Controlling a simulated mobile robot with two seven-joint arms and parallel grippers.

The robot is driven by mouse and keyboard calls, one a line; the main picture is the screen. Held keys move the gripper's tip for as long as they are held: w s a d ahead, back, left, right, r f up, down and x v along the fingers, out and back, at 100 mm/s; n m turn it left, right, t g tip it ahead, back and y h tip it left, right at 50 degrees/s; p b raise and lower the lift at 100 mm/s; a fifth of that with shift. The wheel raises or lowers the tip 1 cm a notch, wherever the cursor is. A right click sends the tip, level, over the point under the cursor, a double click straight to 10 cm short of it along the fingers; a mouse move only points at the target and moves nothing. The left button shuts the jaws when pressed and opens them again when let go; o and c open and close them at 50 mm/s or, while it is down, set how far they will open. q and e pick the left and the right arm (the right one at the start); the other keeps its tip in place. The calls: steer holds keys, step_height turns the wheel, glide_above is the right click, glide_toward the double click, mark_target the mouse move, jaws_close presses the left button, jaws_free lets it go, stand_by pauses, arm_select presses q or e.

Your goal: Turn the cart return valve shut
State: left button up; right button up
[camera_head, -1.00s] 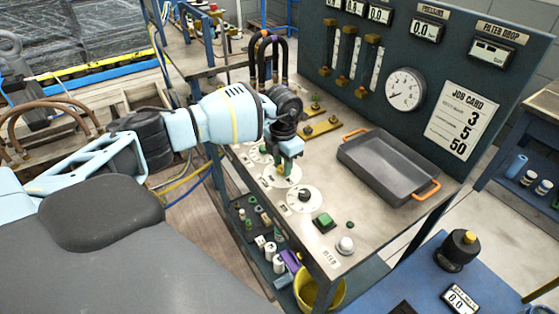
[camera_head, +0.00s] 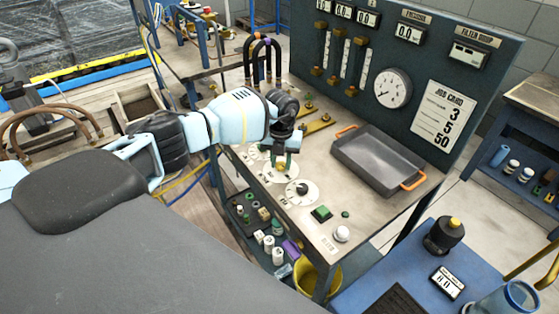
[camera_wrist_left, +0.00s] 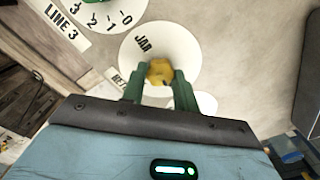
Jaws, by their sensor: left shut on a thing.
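The valve's brass-yellow knob (camera_wrist_left: 160,72) sits on a round white dial plate (camera_wrist_left: 176,45) marked JAR in the left wrist view. A label beginning RET is partly hidden by a finger. My left gripper (camera_wrist_left: 158,80) has its green fingers on either side of the knob and is shut on it. In the head view my left gripper (camera_head: 281,166) points down at the same dial on the bench top (camera_head: 325,180). The arm covers part of the dials there. My right gripper is not in view.
A dark knob on a white dial (camera_head: 302,189) and a green button (camera_head: 321,213) are close in front. A grey tray with orange handles (camera_head: 378,160) stands to the right. A gauge panel (camera_head: 415,70) rises behind. Brass fittings (camera_head: 318,123) stand near the arm.

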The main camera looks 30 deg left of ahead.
mark_target(281, 164)
arm_select(q)
steer(key=shift+w+r, duration=0.1)
stand_by(0.4)
steer(key=o, duration=0.7)
steer(key=shift+c, duration=0.2)
steer(key=o, duration=0.3)
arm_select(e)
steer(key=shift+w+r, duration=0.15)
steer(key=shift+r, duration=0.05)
arm_select(q)
step_height(281, 164, up, 8)
steer(key=shift+f, duration=0.1)
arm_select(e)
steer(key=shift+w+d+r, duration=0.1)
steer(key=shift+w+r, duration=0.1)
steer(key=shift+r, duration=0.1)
arm_select(q)
steer(key=shift+f, duration=0.15)
